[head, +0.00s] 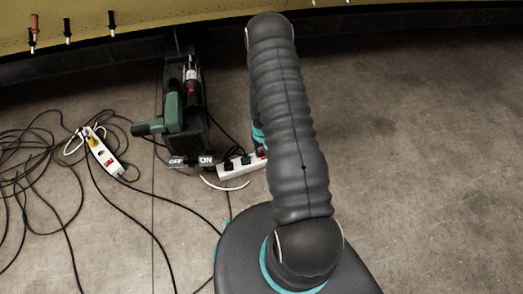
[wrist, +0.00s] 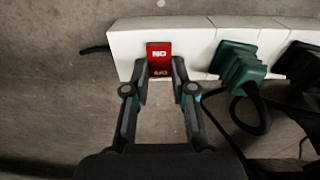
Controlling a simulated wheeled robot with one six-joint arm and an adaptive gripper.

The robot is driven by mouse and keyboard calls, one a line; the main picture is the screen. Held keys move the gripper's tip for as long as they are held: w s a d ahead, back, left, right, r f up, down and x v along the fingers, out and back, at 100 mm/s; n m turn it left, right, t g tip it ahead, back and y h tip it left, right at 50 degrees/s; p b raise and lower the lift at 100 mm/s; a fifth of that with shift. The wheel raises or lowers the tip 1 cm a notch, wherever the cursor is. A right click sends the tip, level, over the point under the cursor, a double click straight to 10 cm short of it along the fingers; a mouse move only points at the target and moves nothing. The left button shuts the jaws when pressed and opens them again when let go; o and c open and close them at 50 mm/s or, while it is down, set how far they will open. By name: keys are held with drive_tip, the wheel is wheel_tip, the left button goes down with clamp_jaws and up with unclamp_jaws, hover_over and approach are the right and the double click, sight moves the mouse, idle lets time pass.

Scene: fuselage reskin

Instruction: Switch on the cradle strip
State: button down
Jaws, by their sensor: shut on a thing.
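The white cradle strip (head: 236,171) lies on the floor at the foot of the black cradle (head: 194,140), partly behind my arm. In the wrist view the strip (wrist: 196,36) runs across the top, with a red rocker switch (wrist: 159,52) at its left end. The switch has white lettering, upside down here. My gripper (wrist: 160,70) is shut on the red switch, one fingertip at each side. In the head view my arm hides the gripper.
A green and black power tool (head: 172,113) rests on the cradle, above white OFF and ON lettering. A second white strip (head: 104,153) with a red switch and yellow plug lies left among tangled cables (head: 35,165). The concrete floor at right is clear.

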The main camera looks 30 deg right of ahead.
drive_tip(key=shift+s+d+t+p, duration=0.2)
drive_tip(key=shift+t+p, duration=0.3)
drive_tip(key=shift+p, duration=0.05)
drive_tip(key=shift+f+t+b, duration=0.3)
drive_tip(key=shift+t+b, duration=0.1)
drive_tip(key=shift+b, duration=1.75)
drive_tip(key=shift+r+t+b, duration=0.1)
drive_tip(key=shift+t+b, duration=0.3)
drive_tip(key=shift+s+a+r+b, duration=0.1)
drive_tip(key=shift+s+r+b, duration=0.05)
drive_tip(key=shift+b, duration=0.2)
drive_tip(key=shift+r, duration=0.1)
drive_tip(key=c, duration=1)
unclamp_jaws()
drive_tip(key=shift+o, duration=0.2)
drive_tip(key=shift+a, duration=0.1)
